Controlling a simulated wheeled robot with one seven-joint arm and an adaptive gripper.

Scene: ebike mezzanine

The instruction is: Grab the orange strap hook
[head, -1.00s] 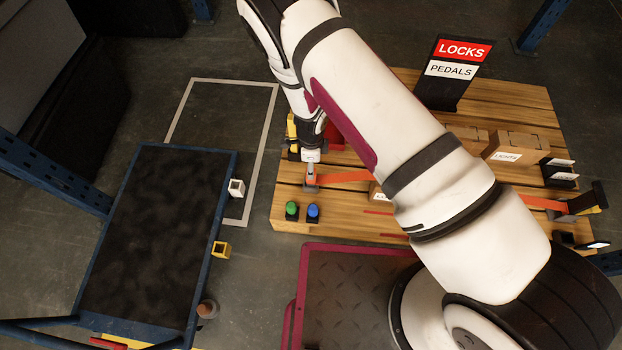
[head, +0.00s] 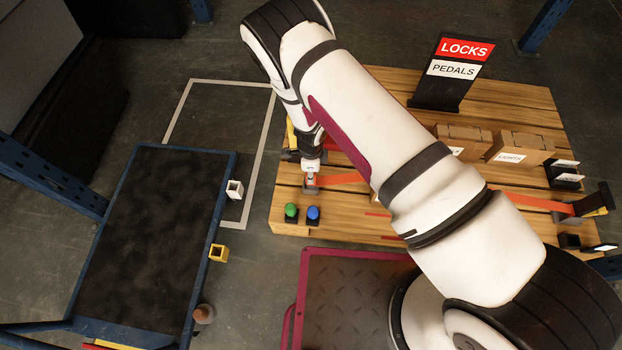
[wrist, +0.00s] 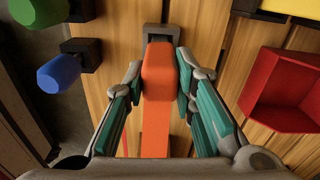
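The orange strap hook (wrist: 157,70) is in the middle of the wrist view, at the end of an orange strap (head: 343,178) and against a dark bracket (wrist: 160,34). My gripper (wrist: 157,78) is open, with one finger on each side of the hook and a small gap showing on both sides. In the head view my gripper (head: 312,175) points down at the left end of the strap and hides most of the hook. Whether the fingers touch it lower down cannot be seen.
A green knob (head: 291,211) and a blue knob (head: 313,213) stand just in front of the gripper. A red bin (wrist: 285,92) is to the right in the wrist view, with a yellow part above it. Boxes and a LOCKS sign (head: 462,50) stand farther right on the wooden deck.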

